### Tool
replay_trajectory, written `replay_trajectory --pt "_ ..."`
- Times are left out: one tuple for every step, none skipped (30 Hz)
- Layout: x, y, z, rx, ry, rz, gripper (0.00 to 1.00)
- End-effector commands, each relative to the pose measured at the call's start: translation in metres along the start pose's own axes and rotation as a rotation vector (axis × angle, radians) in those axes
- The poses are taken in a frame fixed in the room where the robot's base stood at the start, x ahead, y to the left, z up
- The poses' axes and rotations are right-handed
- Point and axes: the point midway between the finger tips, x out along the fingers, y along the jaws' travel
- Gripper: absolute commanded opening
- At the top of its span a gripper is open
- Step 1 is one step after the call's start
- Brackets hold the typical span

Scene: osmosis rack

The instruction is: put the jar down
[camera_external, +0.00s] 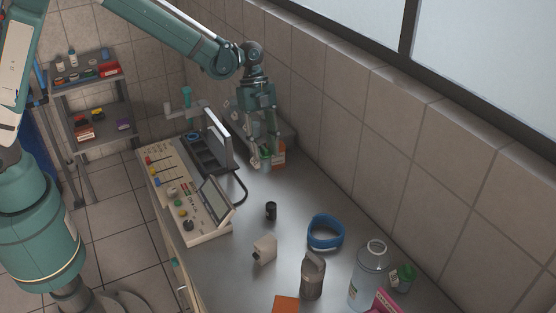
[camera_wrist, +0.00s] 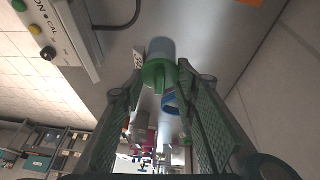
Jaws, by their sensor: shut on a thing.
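The jar (camera_wrist: 160,48) has a pale, translucent body and a green lid (camera_wrist: 156,74). In the wrist view it sits between the fingertips of my gripper (camera_wrist: 160,84), which is shut on it at the lid end. In the external view my gripper (camera_external: 264,160) points down at the far end of the metal counter, near the wall. The jar shows there only as a small greenish patch, mostly hidden by the fingers. I cannot tell whether its base touches the counter.
An orange box (camera_external: 279,153) stands close beside my gripper. A control panel (camera_external: 186,196) lines the counter's left edge. Bare counter lies between.

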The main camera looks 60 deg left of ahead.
Motion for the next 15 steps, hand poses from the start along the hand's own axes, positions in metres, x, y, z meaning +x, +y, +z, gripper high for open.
replay_trajectory --pt "0.005 -0.001 0.002 0.000 0.000 0.000 0.00" --pt "0.008 -0.001 0.004 0.000 0.000 0.000 0.00" --pt "0.013 -0.001 0.005 0.000 0.000 0.000 0.00" --pt "0.017 -0.001 0.007 0.000 0.000 0.000 0.00" --pt "0.021 -0.002 0.009 0.000 0.000 0.000 0.00" --pt "0.026 -0.002 0.011 0.000 0.000 0.000 0.00" --pt "0.030 -0.003 0.013 0.000 0.000 0.000 0.00" --pt "0.034 -0.003 0.014 0.000 0.000 0.000 0.00" --pt "0.038 -0.003 0.016 0.000 0.000 0.000 0.00" --pt "0.041 -0.003 0.017 0.000 0.000 0.000 0.00" --pt "0.044 -0.003 0.018 0.000 0.000 0.000 0.00" --pt "0.046 -0.004 0.019 0.000 0.000 0.000 0.00" --pt "0.048 -0.004 0.020 0.000 0.000 0.000 0.00" --pt "0.049 -0.004 0.020 0.000 0.000 0.000 0.00" --pt "0.050 -0.004 0.021 0.000 0.000 0.000 0.00"
